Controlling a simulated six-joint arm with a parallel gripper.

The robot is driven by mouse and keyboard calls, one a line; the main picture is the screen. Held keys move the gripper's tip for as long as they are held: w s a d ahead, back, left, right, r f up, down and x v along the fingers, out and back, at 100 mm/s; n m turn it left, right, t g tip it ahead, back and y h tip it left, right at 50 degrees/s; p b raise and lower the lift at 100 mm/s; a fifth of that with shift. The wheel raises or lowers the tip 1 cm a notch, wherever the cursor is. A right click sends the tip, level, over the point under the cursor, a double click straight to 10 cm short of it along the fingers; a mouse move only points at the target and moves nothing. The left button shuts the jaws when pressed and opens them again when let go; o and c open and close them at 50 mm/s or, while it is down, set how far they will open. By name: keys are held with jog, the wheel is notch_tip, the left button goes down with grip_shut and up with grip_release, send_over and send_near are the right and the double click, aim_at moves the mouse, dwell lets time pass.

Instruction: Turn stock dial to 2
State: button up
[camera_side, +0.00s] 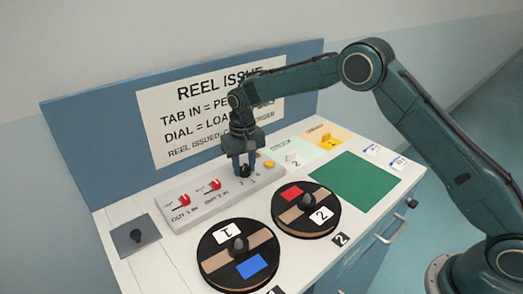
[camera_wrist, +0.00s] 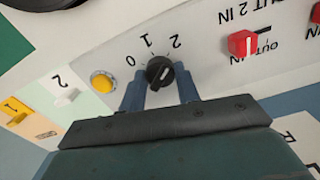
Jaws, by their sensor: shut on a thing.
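The stock dial is a small black knob (camera_wrist: 158,72) with a white mark on its face, in the middle of the wrist view. The numbers 0, 1 and 2 are printed in an arc beside it. I cannot tell for sure which number the mark points at. My gripper (camera_wrist: 161,88) is shut on the dial, with one blue finger on each side of the knob. In the side view my gripper (camera_side: 245,167) points down onto the pale control panel (camera_side: 190,218), and its fingers partly hide the dial (camera_side: 245,172).
A yellow button (camera_wrist: 102,82) sits close beside the dial. Red switches (camera_wrist: 242,43) are on its other side. Reel 1 (camera_side: 212,258) and reel 2 (camera_side: 328,219) lie in front of the panel. A green mat (camera_side: 355,183) is clear at the right.

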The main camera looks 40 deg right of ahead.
aim_at(245, 167)
dwell(0.4)
jog(key=o, duration=1)
jog(key=shift+r, duration=0.1)
notch_tip(245, 167, up, 14)
jog(key=shift+f, duration=0.1)
